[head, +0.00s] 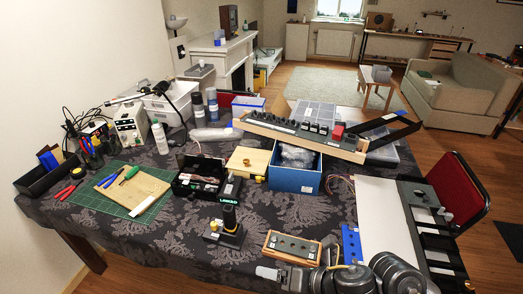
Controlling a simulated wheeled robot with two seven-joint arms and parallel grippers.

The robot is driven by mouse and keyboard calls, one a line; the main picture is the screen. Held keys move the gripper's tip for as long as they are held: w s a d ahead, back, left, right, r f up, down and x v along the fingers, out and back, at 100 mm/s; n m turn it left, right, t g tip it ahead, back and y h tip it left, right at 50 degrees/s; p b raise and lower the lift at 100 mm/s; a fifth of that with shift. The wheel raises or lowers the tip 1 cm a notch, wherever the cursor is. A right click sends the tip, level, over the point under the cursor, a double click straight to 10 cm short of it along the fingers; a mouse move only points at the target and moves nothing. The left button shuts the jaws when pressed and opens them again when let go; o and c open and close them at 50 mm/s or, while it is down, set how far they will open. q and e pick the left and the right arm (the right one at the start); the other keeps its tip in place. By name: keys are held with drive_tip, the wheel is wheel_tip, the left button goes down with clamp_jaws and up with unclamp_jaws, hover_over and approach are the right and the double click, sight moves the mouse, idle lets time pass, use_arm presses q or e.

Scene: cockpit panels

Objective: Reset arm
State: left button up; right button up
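My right arm (392,271) reaches in from the bottom right corner, grey with rounded joints. Its gripper (268,272) points left at the bottom edge, just in front of a small wooden-framed switch panel (291,247). The fingertips are small and pale, and whether they are open or shut is unclear. I see nothing held in them. I cannot tell whether the gripper touches the panel or the table. My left gripper and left arm are not in view.
A black base with an upright handle (228,222) stands left of the wooden panel. A long switch panel (300,130) rests across a blue box (295,178). A white board with black modules (387,215) lies right. A green cutting mat (100,205) lies left on the patterned tablecloth.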

drive_tip(key=s+d+f+m+g+h, duration=0.1)
drive_tip(key=s+d+f+m+h, duration=0.3)
drive_tip(key=d+m, duration=0.5)
drive_tip(key=s+d+f+m+g+h, duration=0.15)
drive_tip(key=s+d+f+m, duration=0.35)
drive_tip(key=m, duration=0.9)
drive_tip(key=s+d+f+m+h, duration=0.35)
drive_tip(key=s+d+m, duration=0.25)
drive_tip(key=m, duration=0.5)
wheel_tip(320, 180, down, 27)
drive_tip(key=s+g, duration=0.2)
drive_tip(key=s+d+f, duration=0.2)
drive_tip(key=s+f, duration=1.2)
drive_tip(key=s, duration=0.1)
drive_tip(key=shift+s+d+g, duration=0.35)
drive_tip(key=shift+s+d, duration=0.05)
